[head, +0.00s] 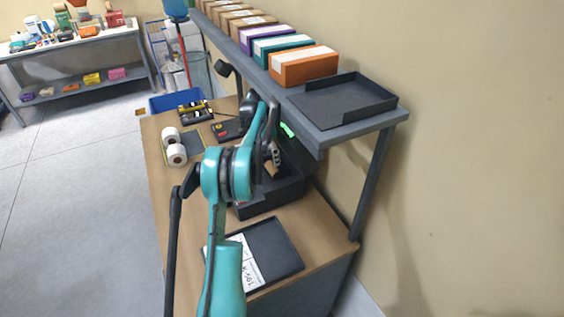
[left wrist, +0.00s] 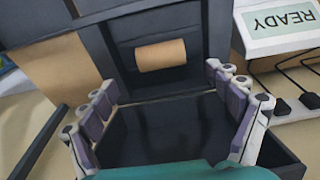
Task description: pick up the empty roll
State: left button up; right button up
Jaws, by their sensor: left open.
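The empty roll, a plain brown cardboard tube (left wrist: 160,54), lies crosswise in a recess of a dark machine (left wrist: 120,35) in the left wrist view. My left gripper (left wrist: 162,88) is open and empty. Its two fingers are spread on either side, in front of and below the roll, with a gap to it. In the head view the left gripper (head: 273,157) is over the dark machine on the bench, partly behind my teal arm. My right gripper is not in view.
A dark open tray (left wrist: 165,130) lies below the machine. A READY sign (left wrist: 283,18) stands at right with cables. White label rolls (head: 173,145) sit on the bench's left. A grey shelf (head: 345,126) with boxes overhangs the bench. A black tray (head: 278,252) holds a paper.

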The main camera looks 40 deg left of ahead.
aim_at(273, 167)
pick_arm(q)
jog(key=shift+w+f, duration=0.2)
jog(key=shift+f, duration=0.05)
notch_tip(273, 167, down, 3)
jog(key=shift+f+b, duration=0.1)
jog(key=shift+b, duration=0.2)
jog(key=f, duration=0.4)
jog(key=shift+w+d, duration=0.15)
jog(key=shift+w, duration=0.2)
jog(key=c, duration=0.9)
